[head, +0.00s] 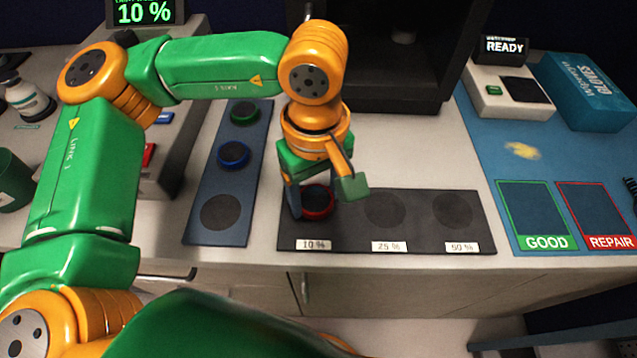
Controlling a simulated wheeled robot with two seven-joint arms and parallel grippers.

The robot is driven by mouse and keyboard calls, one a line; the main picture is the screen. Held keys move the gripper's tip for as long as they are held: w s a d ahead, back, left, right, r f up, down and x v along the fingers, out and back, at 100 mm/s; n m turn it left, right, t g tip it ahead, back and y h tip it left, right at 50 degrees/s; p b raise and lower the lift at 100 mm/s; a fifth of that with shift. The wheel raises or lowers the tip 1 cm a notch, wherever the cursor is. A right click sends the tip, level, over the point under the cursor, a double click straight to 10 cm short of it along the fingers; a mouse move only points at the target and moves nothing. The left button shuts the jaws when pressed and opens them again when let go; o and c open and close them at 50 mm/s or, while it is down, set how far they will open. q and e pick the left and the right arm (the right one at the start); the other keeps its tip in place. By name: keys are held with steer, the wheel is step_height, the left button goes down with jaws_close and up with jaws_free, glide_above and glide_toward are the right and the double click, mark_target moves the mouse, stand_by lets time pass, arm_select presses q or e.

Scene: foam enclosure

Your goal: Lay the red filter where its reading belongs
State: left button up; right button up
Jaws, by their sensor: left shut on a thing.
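The red filter (318,203) is a dark disc with a red rim. It is at the 10 % spot of the dark mat (345,235), which has further round spots marked 25 % (385,211) and 50 % (452,211). My left gripper (322,197) points down and is shut on the red filter. I cannot tell whether the filter touches the mat. A display (145,13) at the top left reads 10 % in green. A blue-grey strip (205,185) holds a green filter (244,112) and a blue filter (233,155); its front spot (221,212) is empty. My right gripper is not in view.
A blue mat at the right has GOOD (532,215) and REPAIR (597,215) fields. A device reading READY (507,88) and a blue gloves box (585,90) stand behind. A bottle (27,100) and green cup (14,180) are far left.

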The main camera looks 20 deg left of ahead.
mark_target(316, 201)
arm_select(q)
steer(key=shift+f, duration=0.4)
steer(key=shift+f+b, duration=0.2)
steer(key=shift+b, duration=0.1)
steer(key=o, duration=1.5)
steer(key=shift+r, duration=0.1)
step_height(316, 201, up, 12)
steer(key=p, duration=0.1)
steer(key=shift+r, duration=0.15)
steer(key=shift+s, duration=0.1)
